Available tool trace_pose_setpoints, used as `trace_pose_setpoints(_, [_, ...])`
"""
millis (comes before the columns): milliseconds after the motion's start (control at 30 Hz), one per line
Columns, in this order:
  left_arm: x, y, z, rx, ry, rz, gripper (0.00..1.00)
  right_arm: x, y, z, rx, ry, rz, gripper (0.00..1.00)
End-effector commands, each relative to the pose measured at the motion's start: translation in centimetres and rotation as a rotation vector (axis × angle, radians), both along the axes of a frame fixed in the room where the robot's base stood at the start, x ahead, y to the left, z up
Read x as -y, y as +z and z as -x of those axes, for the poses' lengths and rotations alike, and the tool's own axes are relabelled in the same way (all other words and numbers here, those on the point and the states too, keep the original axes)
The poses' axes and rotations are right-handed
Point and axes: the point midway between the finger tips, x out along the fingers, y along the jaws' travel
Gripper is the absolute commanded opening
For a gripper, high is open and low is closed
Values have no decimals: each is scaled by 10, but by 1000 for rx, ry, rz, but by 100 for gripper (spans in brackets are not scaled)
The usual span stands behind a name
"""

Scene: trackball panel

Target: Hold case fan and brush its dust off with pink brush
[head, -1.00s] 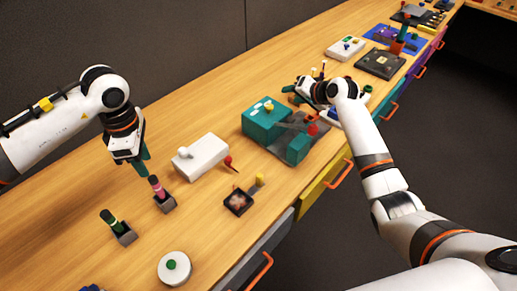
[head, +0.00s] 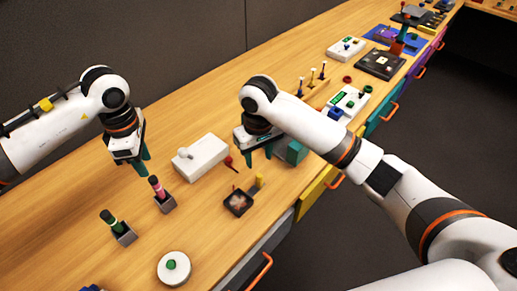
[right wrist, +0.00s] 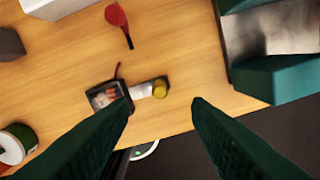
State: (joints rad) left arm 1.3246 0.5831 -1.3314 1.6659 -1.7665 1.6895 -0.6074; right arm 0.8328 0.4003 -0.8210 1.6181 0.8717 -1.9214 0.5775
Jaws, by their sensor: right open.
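The case fan (head: 238,203) is a small dark square with a pale, reddish centre, lying on the table; it also shows in the right wrist view (right wrist: 106,94). The pink brush (head: 157,187) stands in a grey holder (head: 166,204). My left gripper (head: 143,165) is just above and behind the pink brush, empty, its teal fingers apart. My right gripper (head: 258,162) is open and empty, above and beyond the fan.
A green brush (head: 112,221) stands in its own holder. A teal machine (right wrist: 285,75) stands right of my right gripper. The table's front edge is close to the fan.

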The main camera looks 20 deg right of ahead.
Motion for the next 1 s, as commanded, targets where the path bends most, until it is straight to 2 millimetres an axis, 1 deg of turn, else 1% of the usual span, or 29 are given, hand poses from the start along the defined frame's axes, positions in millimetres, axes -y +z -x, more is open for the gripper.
trace_pose_setpoints(33, [0,0,0,0,0,0,36,1,-9,1,-4,-2,1,44])
trace_pose_setpoints(300, [0,0,0,0,0,0,36,1,-62,0,-4,-4,0,44])
trace_pose_setpoints(500, [0,0,0,0,0,0,36,0,-90,0,-2,-3,-1,44])
trace_pose_setpoints(700, [0,0,0,0,0,0,36,0,-102,0,0,-2,-2,44])
trace_pose_setpoints(967, [0,0,0,0,0,0,36,0,-104,0,1,-3,-2,44])
trace_pose_setpoints(1000, [0,0,0,0,0,0,36,0,-104,0,0,-3,-2,41])
